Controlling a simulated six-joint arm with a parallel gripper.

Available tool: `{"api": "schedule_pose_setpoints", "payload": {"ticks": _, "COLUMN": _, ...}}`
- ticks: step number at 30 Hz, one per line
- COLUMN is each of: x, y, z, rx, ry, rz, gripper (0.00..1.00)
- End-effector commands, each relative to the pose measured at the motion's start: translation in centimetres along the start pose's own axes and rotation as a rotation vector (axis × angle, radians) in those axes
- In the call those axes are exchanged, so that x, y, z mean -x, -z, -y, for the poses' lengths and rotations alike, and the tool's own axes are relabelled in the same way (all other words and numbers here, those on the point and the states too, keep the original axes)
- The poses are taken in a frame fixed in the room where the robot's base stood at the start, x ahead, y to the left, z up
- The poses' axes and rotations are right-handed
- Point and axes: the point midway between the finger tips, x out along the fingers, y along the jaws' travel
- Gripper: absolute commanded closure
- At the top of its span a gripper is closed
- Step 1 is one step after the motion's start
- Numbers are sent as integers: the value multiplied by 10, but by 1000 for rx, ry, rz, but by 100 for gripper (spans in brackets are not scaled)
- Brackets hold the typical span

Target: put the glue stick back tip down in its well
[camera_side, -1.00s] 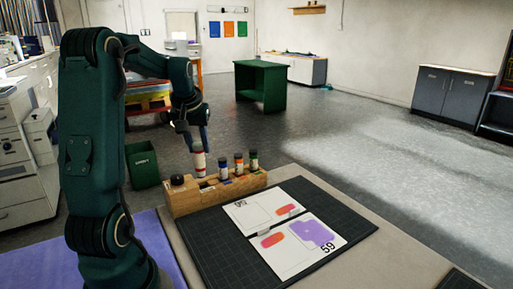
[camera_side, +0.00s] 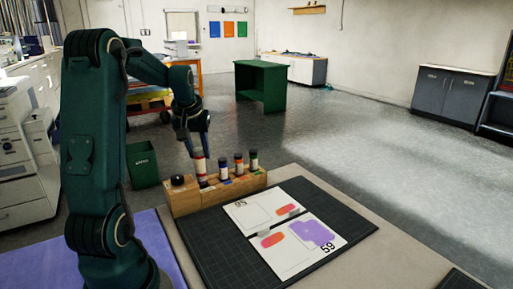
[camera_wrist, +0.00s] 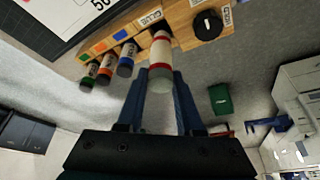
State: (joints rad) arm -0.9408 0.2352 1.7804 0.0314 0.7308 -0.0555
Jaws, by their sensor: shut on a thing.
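The glue stick (camera_side: 200,167) is white with red bands and stands nearly upright, with a slight tilt in the side view. My gripper (camera_side: 201,154) is shut on its upper part; in the wrist view the fingers (camera_wrist: 161,75) lie on either side of the glue stick (camera_wrist: 160,52). Its lower end is at the top of the wooden holder (camera_side: 183,206), by the dark well (camera_wrist: 144,39) near the GLUE label (camera_wrist: 149,18). The glue stick hides part of the well, and I cannot tell how far its end is inside.
Blue (camera_side: 223,169), orange (camera_side: 239,163) and green (camera_side: 253,160) capped bottles stand in the holder to the right. A black round cap (camera_side: 177,181) is at its left end. A dark cutting mat (camera_side: 350,232) with printed cards (camera_side: 310,243) lies in front.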

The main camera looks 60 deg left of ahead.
Motion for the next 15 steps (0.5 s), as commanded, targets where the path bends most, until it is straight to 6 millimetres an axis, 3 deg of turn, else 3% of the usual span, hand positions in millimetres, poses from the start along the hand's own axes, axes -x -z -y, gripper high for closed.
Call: {"api": "schedule_pose_setpoints", "payload": {"ticks": 15, "x": -10, "y": -4, "z": 0, "rx": 0, "ry": 0, "rz": 0, "gripper": 100}}
